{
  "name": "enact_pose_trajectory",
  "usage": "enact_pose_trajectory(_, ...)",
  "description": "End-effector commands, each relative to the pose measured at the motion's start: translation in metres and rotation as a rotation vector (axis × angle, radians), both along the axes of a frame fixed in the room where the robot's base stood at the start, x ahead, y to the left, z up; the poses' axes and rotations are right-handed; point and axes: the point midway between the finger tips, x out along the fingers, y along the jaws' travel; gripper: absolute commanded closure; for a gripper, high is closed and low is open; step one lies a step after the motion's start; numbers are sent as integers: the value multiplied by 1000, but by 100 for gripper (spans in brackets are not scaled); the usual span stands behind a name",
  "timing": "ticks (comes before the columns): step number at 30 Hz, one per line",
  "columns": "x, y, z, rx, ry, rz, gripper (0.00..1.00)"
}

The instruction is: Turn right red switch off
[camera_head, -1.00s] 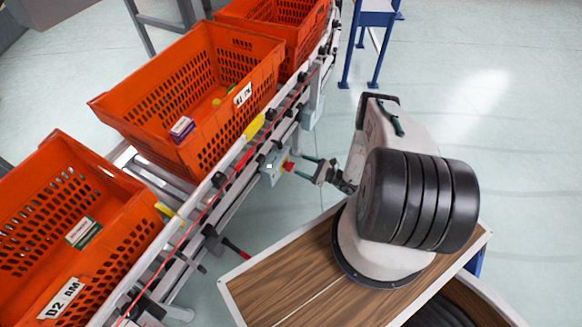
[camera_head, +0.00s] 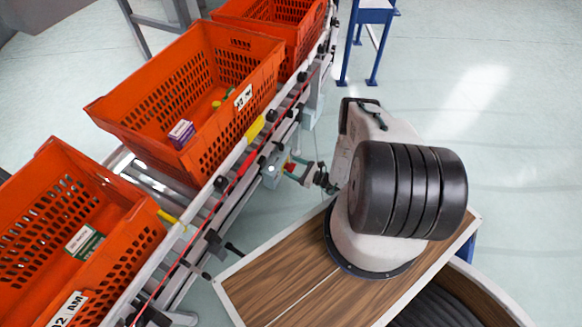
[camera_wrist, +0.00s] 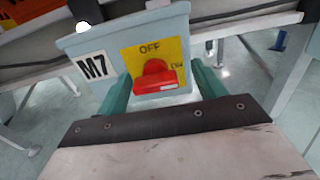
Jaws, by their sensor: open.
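A red rotary switch (camera_wrist: 153,76) sits on a yellow plate (camera_wrist: 181,50) on the face of a grey-blue box (camera_wrist: 98,42) labelled M7. "OFF" is printed above the knob and a smaller, tilted mark is at its right. A pale mark shows at the knob's lower right; its exact setting is hard to tell. My gripper (camera_wrist: 162,78) is open, its green fingers on either side of the knob; contact cannot be told. In the head view, my gripper (camera_head: 298,168) is at the box (camera_head: 272,172) on the conveyor's side, partly hiding the switch.
Orange totes (camera_head: 185,45) stand on the conveyor, several holding small boxes. The conveyor's rail (camera_head: 233,160) and a red cord run close beside my gripper. A blue-legged stand (camera_head: 373,45) is at the top. Open floor (camera_head: 520,130) lies at the right.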

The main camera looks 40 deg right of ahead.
Motion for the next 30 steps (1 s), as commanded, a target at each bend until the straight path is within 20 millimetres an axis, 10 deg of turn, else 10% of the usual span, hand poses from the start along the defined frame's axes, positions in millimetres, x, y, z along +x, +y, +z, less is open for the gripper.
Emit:
enact_pose_trajectory(2, 1, 5, 0, 0, 0, 8, 31)
enact_pose_trajectory(7, 2, 8, 0, 0, 0, 13, 75)
enact_pose_trajectory(30, 1, 8, 0, -284, -139, 14, 76)
